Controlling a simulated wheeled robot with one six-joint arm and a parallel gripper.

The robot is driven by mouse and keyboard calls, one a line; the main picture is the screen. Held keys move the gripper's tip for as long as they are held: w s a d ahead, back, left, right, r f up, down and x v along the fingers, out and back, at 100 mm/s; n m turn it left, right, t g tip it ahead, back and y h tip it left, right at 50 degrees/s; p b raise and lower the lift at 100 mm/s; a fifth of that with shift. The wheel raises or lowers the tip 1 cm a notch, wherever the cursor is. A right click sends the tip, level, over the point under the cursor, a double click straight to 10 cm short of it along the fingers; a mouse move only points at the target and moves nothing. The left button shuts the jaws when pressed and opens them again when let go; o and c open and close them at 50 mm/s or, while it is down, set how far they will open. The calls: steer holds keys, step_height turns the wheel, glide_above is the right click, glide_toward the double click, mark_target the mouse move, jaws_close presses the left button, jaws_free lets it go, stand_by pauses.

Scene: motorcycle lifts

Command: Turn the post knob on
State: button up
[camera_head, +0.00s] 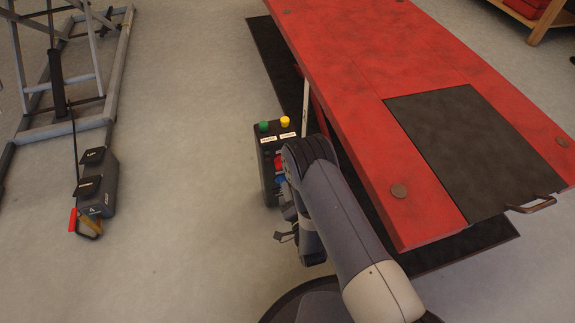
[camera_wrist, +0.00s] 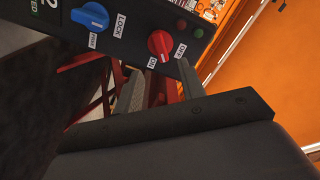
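The post is a black control box (camera_head: 265,152) standing beside the red lift, with a green and a yellow button on top. In the wrist view its panel carries a red knob (camera_wrist: 160,45) with labels that look like ON and OFF. A blue knob (camera_wrist: 90,17) with a LOCK label is to its left. My gripper (camera_wrist: 161,72) is open, its two grey fingers apart and empty. The red knob appears just beyond the fingertips, roughly in line with the gap; I see no contact. Which label the knob points to is too small to tell. My arm partly covers the box in the head view.
The red lift table (camera_head: 360,60) with a dark plate (camera_head: 465,140) is close on the right. A grey lift frame (camera_head: 60,125) and a dark pedal box (camera_head: 98,185) are at the left. The floor between is clear.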

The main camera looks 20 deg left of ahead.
steer(key=b+x, duration=0.2)
steer(key=x, duration=0.7)
steer(key=shift+w, duration=0.3)
steer(key=shift+a, duration=0.1)
jaws_close()
